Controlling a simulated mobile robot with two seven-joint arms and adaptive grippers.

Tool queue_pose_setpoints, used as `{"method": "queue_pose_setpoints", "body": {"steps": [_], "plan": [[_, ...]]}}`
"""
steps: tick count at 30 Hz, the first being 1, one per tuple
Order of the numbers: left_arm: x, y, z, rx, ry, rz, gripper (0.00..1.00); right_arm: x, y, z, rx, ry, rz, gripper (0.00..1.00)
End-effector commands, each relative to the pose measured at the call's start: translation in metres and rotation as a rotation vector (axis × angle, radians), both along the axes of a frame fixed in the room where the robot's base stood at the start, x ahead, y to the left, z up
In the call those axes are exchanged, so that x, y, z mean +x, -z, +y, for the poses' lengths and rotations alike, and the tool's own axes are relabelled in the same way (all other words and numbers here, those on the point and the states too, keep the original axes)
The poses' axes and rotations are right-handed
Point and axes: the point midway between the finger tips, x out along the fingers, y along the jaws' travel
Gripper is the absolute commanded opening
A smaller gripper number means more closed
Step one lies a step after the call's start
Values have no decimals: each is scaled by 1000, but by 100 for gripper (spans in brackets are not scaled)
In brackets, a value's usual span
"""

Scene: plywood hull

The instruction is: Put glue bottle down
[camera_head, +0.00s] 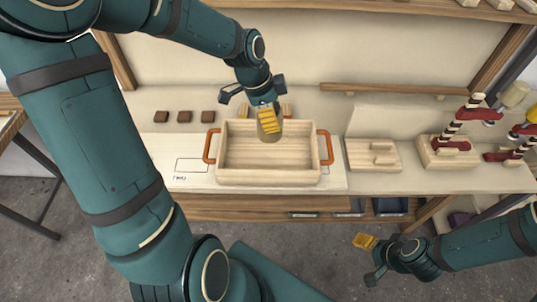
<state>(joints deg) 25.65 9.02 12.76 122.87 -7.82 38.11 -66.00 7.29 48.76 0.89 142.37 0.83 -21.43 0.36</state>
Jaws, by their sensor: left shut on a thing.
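My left gripper (268,117) comes down over the back of the wooden tray, with its yellow fingers pointing downward. It is shut on the glue bottle (272,134), a tan, roughly upright shape. The fingers hide much of the bottle. The bottle overlaps the tray's back wall in this view; I cannot tell whether it touches the tray or hangs above it. My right gripper (364,242) is at the lower right, over the floor in front of the bench, away from the bottle. I cannot make out the gap between its fingers.
The wooden tray (268,177) has orange side handles. An outlined, labelled rectangle (191,165) lies clear on its left. Several dark brown blocks (184,116) sit behind. A small wooden board (373,155) and a rack with red-handled tools (448,153) stand to the right.

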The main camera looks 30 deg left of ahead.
Motion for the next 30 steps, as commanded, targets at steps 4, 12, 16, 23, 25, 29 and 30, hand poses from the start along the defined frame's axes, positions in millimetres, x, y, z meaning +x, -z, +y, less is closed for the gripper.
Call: {"method": "queue_pose_setpoints", "body": {"steps": [4,12,16,23,25,29,30], "plan": [[-2,8,3,-1,25,0,25,0,1,0,0,0,0,68],[-2,53,2,-1,28,0,25,-3,9,0,2,-4,6,68],[-2,62,2,-1,27,-2,25,-3,10,1,2,-6,7,68],[-2,86,2,-1,28,1,25,-5,14,1,2,-8,11,68],[-2,96,2,-1,27,0,25,-5,16,1,2,-9,11,68],[-2,100,3,-1,27,-3,25,-5,16,1,3,-10,12,68],[-1,99,3,0,26,-4,25,-5,16,1,3,-10,12,68]]}}
